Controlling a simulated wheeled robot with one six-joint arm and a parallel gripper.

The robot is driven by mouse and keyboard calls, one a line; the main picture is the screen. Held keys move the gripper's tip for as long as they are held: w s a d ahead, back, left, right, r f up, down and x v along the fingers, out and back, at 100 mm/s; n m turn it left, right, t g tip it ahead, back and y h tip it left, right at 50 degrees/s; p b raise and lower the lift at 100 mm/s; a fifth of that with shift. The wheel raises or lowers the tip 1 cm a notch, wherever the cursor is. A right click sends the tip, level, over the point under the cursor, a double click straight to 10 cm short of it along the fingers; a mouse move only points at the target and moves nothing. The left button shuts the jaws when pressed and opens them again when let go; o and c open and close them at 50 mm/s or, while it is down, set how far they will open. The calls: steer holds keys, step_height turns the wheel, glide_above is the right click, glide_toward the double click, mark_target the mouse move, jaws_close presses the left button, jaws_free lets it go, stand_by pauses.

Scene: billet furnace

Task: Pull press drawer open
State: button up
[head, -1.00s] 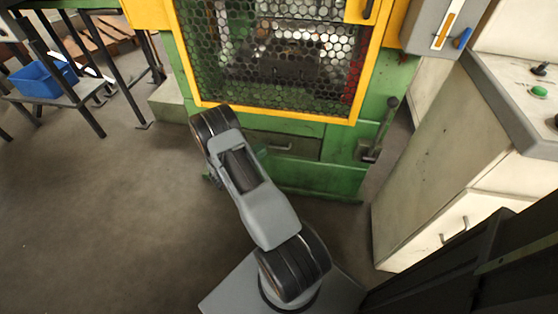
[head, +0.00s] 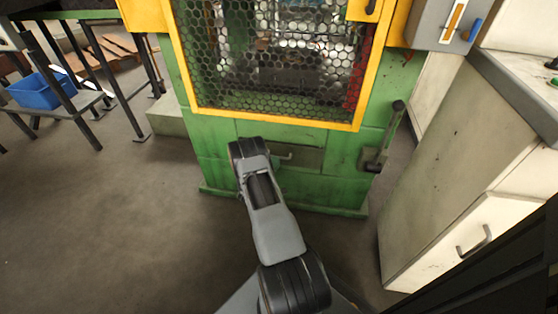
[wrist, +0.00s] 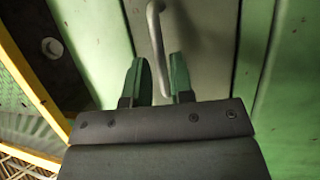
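The press drawer (head: 308,159) is a dull green-grey panel low on the front of the green press. It looks flush with the press front. Its metal bar handle (head: 286,156) is partly hidden behind my arm in the head view. In the wrist view the handle (wrist: 155,35) runs down between the two green fingers of my gripper (wrist: 159,78). The fingers stand apart, one on each side of the bar, with a gap visible. Whether either finger touches the bar I cannot tell. In the head view my gripper is mostly hidden behind my arm.
A yellow-framed mesh guard (head: 275,60) is above the drawer. A lever (head: 385,140) sticks out to its right. A pale cabinet (head: 460,180) stands close on the right. A blue bin (head: 40,91) is on a stand at far left. The floor at left is clear.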

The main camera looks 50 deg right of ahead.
steer(key=shift+b+x, duration=0.35)
steer(key=shift+x, duration=1.45)
steer(key=shift+c, duration=0.5)
jaws_close()
